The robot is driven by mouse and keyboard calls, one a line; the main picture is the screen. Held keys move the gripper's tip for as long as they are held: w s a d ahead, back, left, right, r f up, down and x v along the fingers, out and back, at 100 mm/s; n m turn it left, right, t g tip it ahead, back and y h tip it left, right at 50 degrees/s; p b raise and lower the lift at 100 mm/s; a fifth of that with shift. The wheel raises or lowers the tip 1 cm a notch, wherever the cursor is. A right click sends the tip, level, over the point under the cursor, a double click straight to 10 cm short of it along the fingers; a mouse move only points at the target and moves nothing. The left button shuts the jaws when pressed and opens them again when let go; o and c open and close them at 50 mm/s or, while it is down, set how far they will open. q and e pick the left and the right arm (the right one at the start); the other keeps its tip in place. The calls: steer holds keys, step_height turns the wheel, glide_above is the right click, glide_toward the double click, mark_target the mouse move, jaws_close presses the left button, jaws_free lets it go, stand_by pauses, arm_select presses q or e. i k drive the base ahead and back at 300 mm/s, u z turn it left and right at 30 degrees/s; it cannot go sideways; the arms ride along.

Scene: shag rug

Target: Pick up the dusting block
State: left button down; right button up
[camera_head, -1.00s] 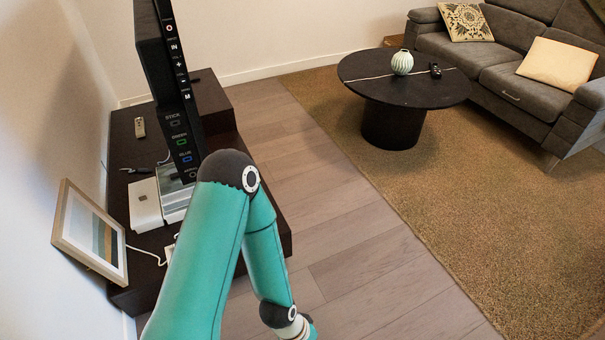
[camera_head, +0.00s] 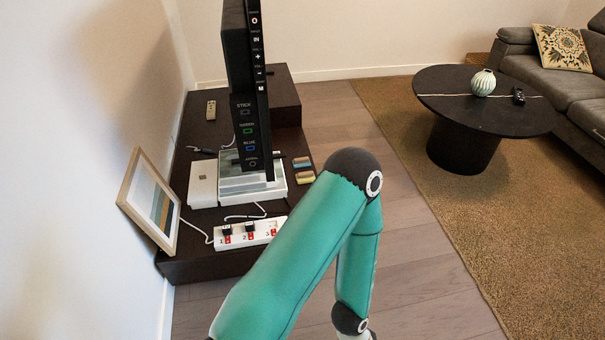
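Two small blocks lie at the right edge of the dark low cabinet, beside the screen's base. One is brownish (camera_head: 302,162); the other is yellowish with a blue and reddish side (camera_head: 305,177). They look like dusting or eraser blocks, but they are too small to tell which is the dusting block. My teal arm rises from the bottom, bends at a dark elbow just right of the blocks and drops out of the frame. Neither of my grippers is in view.
The cabinet (camera_head: 205,256) holds a screen (camera_head: 240,75) seen edge-on, a white box (camera_head: 203,183), a power strip (camera_head: 246,233), a remote (camera_head: 211,110) and a picture frame (camera_head: 130,200). A round black table (camera_head: 440,92) stands on the rug (camera_head: 430,185). Wood floor between is clear.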

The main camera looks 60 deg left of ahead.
mark_target(308, 176)
steer(key=z, duration=0.1)
steer(key=i, duration=2.5)
steer(key=u, duration=4.75)
steer(key=i, duration=0.1)
steer(key=z, duration=0.4)
steer(key=k, duration=0.15)
steer(key=z, duration=2)
steer(key=i, duration=0.15)
steer(key=u, duration=1.75)
steer(key=i, duration=0.9)
steer(key=z, duration=0.1)
